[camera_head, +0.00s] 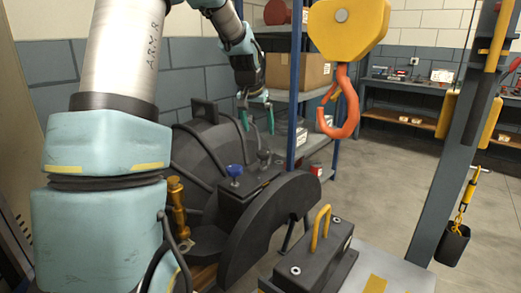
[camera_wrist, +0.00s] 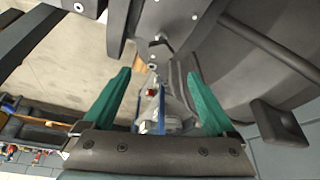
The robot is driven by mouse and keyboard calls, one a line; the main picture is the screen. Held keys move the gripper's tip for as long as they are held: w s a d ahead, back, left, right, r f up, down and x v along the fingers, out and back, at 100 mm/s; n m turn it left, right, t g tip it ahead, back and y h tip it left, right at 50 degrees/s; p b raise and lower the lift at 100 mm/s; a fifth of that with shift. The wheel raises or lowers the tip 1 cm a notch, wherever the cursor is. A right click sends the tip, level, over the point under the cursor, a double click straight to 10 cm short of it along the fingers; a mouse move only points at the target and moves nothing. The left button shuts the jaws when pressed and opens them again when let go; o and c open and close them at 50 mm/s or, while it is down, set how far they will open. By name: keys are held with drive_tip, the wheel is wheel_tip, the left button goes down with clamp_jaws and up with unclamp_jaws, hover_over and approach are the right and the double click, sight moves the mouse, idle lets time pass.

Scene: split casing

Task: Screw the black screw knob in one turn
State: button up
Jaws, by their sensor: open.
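The black screw knob (camera_head: 264,155) stands upright on the dark casing (camera_head: 250,190), right of a blue knob (camera_head: 235,171). My gripper (camera_head: 258,126) hangs above the black knob, its two green fingers apart with nothing between them. The fingers appear clear of the knob. In the wrist view my gripper (camera_wrist: 158,78) shows its fingers spread wide. A small dark knob-like part (camera_wrist: 161,42) lies beyond the fingertips there; I cannot tell for certain that it is the black knob.
An orange crane hook (camera_head: 343,108) hangs to the right of my gripper. A dark block with a yellow handle (camera_head: 320,228) sits at the front right. A brass fitting (camera_head: 177,205) stands left of the casing. Shelving with a cardboard box (camera_head: 312,72) is behind.

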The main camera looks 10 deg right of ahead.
sight(263, 153)
drive_tip(key=p+x, duration=0.1)
drive_tip(key=x, duration=0.4)
drive_tip(key=p+x, duration=0.1)
drive_tip(key=x, duration=0.5)
drive_tip(key=shift+w+r, duration=0.1)
drive_tip(key=shift+w, duration=0.1)
drive_tip(key=c, duration=1.4)
